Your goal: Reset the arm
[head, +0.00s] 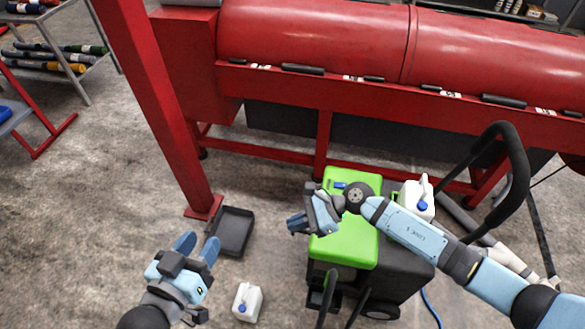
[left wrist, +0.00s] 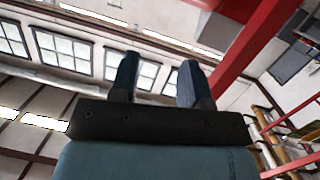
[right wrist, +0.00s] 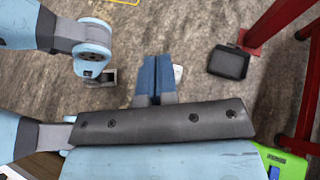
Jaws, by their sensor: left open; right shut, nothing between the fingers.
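My left gripper (head: 198,248) is at the lower left of the head view, above the floor, with its two blue fingers apart and nothing between them. In the left wrist view its fingers (left wrist: 153,82) are spread and point up toward windows and the ceiling. My right gripper (head: 294,224) is in front of the green-topped machine (head: 350,240) in the head view, its arm reaching in from the right. In the right wrist view its blue fingers (right wrist: 155,78) are together and empty, over the floor.
A black tray (head: 232,232) lies on the floor by the red post (head: 165,110). A white jug (head: 247,302) stands on the floor; another white jug (head: 416,198) is on the machine. A large red drum machine (head: 310,35) spans the back. Shelves (head: 60,50) stand far left.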

